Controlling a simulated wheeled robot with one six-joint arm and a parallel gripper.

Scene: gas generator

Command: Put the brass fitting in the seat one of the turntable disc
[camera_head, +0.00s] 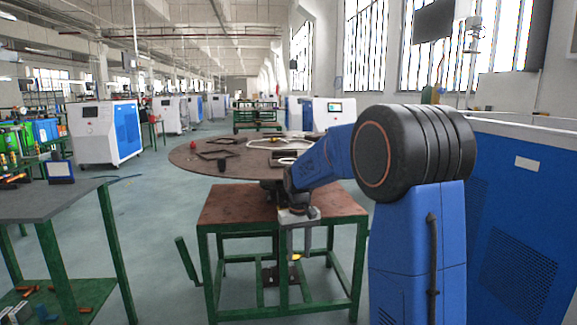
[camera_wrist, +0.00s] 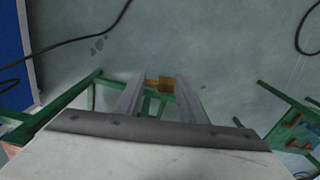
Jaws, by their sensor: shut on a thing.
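The brass fitting (camera_wrist: 166,84) shows as a small yellow-brown block between the fingertips of my gripper (camera_wrist: 158,92) in the wrist view. My gripper (camera_head: 296,254) is shut on it and points down. In the head view the fitting (camera_head: 296,257) is only a tiny yellow spot low between the fingers. The turntable disc (camera_head: 227,169) is the large round brown top behind my arm, with several parts lying on it. My gripper is apart from the disc, on its near side and lower in the picture. I cannot make out which place is seat one; my arm hides part of the disc.
A brown-topped table with a green frame (camera_head: 235,205) stands between me and the disc, close to my gripper. A grey table (camera_head: 45,200) is at the left. A blue cabinet (camera_head: 525,220) is close at the right. Floor between the tables is clear.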

